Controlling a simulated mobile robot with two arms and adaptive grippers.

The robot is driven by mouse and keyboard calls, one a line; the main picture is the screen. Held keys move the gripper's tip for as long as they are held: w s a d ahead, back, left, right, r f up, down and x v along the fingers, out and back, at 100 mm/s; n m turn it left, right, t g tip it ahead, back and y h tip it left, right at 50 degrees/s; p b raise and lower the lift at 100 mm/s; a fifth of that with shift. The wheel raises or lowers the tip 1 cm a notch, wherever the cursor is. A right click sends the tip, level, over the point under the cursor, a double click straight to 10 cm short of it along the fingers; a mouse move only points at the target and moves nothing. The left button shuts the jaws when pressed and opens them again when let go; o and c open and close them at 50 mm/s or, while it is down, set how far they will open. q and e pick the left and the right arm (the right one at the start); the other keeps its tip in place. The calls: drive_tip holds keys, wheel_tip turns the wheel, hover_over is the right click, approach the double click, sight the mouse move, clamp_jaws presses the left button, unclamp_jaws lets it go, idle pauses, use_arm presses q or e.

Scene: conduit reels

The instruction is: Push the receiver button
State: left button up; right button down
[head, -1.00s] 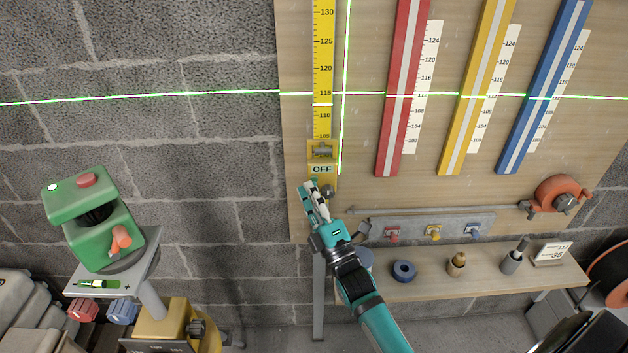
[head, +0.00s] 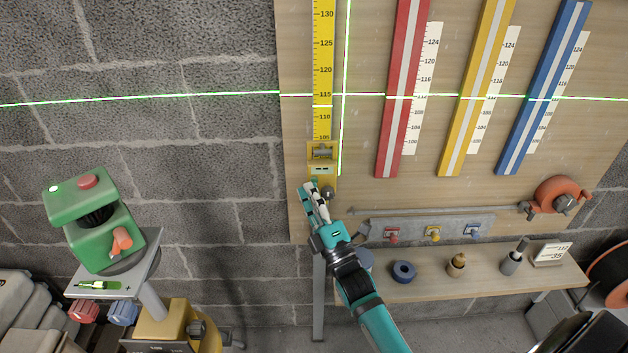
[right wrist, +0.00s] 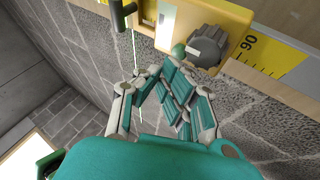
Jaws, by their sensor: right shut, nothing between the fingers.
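The receiver (head: 316,147) is a yellow box clamped on the yellow graduated staff (head: 322,85); its small display (head: 322,169) shows dashes. The right wrist view shows the receiver's yellow body (right wrist: 228,18) with a dark ribbed knob (right wrist: 205,48). A small green round part (right wrist: 178,50), seemingly the button, sits at its lower edge. My right gripper (head: 309,186) is shut and empty, its fingertips just below the receiver. In the right wrist view the fingertips (right wrist: 160,70) are close to the green part; I cannot tell whether they touch. My left gripper is out of view.
A green laser level (head: 75,206) stands on a tripod at the left and casts green lines across the wall and board. Red, yellow and blue conduits (head: 403,85) are on the board. A shelf (head: 430,289) with small tools runs below, close to my right arm.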

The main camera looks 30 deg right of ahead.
drive_tip(key=shift+s, duration=0.1)
drive_tip(key=s+a, duration=0.1)
drive_tip(key=s+p, duration=0.1)
drive_tip(key=s, duration=0.1)
drive_tip(key=s+a+p, duration=0.1)
drive_tip(key=s, duration=0.1)
drive_tip(key=shift+s+a, duration=0.1)
drive_tip(key=shift+a, duration=0.25)
drive_tip(key=c, duration=2)
unclamp_jaws()
